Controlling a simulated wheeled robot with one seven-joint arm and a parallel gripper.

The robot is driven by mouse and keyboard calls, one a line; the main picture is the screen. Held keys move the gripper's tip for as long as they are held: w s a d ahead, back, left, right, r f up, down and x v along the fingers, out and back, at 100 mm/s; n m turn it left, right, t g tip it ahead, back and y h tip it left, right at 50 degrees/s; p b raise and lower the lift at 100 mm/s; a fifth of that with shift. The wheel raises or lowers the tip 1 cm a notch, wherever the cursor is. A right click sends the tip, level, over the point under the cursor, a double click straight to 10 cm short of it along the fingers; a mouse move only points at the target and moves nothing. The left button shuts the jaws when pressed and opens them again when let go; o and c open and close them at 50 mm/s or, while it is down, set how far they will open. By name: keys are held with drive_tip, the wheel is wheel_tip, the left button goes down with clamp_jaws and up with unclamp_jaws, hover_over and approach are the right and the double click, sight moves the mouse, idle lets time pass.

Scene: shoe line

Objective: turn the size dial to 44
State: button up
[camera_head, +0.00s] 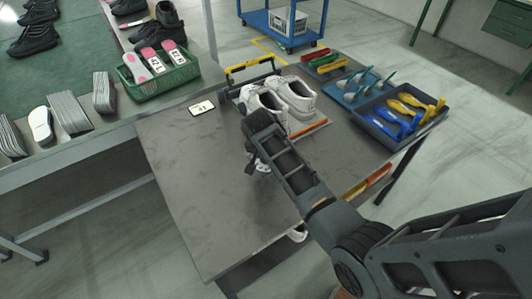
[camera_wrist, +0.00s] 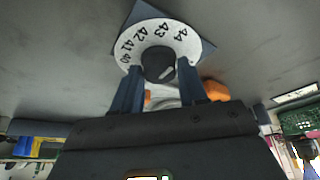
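The size dial (camera_wrist: 190,50) is a white disc on a blue-grey plate, with black numbers from 40 at the left round to 44 at the right. A dark round knob (camera_wrist: 157,62) with a pale mark low on its right side stands at its centre. My gripper (camera_wrist: 159,68) has one finger on each side of the knob; whether they touch it is unclear. In the head view, my gripper (camera_head: 256,163) reaches down to the grey table, and only a bit of the white dial (camera_head: 263,168) shows beneath it.
White shoes (camera_head: 290,97) stand on a fixture just behind my arm. A white card (camera_head: 202,107) lies behind left. Trays of tools (camera_head: 400,110) are at the right, and a green basket (camera_head: 160,75) is on the left bench. The table's front left is clear.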

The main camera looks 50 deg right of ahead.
drive_tip(key=o, duration=0.4)
drive_tip(key=v, duration=0.7)
drive_tip(key=shift+a+r+b, duration=0.1)
drive_tip(key=shift+r+b, duration=0.2)
drive_tip(key=shift+b, duration=0.05)
